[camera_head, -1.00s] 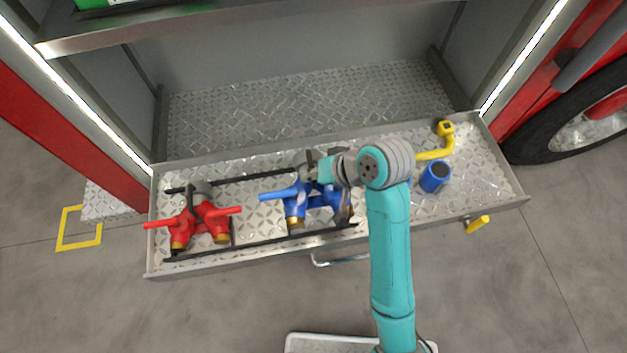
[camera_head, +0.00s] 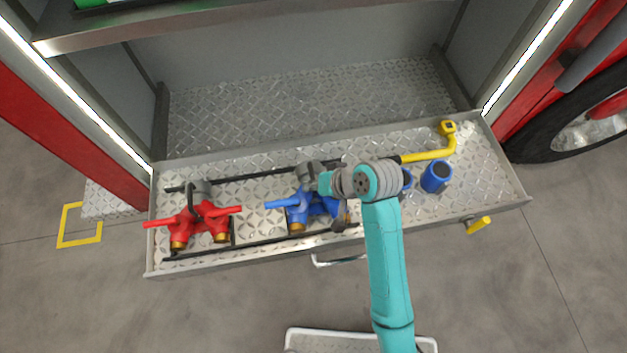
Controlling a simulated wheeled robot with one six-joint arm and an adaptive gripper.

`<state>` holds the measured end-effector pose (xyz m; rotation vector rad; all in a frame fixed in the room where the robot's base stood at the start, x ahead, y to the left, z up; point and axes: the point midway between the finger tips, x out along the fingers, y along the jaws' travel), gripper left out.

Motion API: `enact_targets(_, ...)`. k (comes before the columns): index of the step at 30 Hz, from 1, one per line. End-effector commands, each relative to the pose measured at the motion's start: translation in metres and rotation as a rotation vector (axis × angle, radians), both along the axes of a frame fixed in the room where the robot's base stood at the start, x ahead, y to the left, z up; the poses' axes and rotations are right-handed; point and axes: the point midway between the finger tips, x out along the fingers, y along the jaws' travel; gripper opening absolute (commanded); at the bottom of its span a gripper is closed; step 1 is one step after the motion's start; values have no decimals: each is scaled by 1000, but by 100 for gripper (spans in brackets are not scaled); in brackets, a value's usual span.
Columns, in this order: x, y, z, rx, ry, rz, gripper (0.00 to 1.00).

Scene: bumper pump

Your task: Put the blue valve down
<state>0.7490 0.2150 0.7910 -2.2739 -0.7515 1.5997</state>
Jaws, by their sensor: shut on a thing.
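The blue valve (camera_head: 297,214) has a blue handle pointing left and brass-coloured ends. It is at the middle of the open metal drawer (camera_head: 260,180), by the dark rails. My gripper (camera_head: 338,208) is at the valve's right side and shut on it. My wrist hides part of the valve's right side and most of the fingers. I cannot tell whether the valve's underside touches the drawer floor.
A red valve (camera_head: 200,226) stands in the drawer's left part. A blue cylinder (camera_head: 436,176) and a yellow bent tool (camera_head: 432,152) are to the right; another blue piece shows partly behind my wrist. The drawer's far right floor is clear. A shelf (camera_head: 200,22) hangs above.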

Motion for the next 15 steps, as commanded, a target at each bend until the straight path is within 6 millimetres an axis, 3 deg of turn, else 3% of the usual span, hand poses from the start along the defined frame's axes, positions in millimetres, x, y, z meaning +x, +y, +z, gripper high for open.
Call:
enact_targets(6,1,1,-18,4,-4,-1,0)
enact_targets(15,2,1,-19,4,-6,1,0)
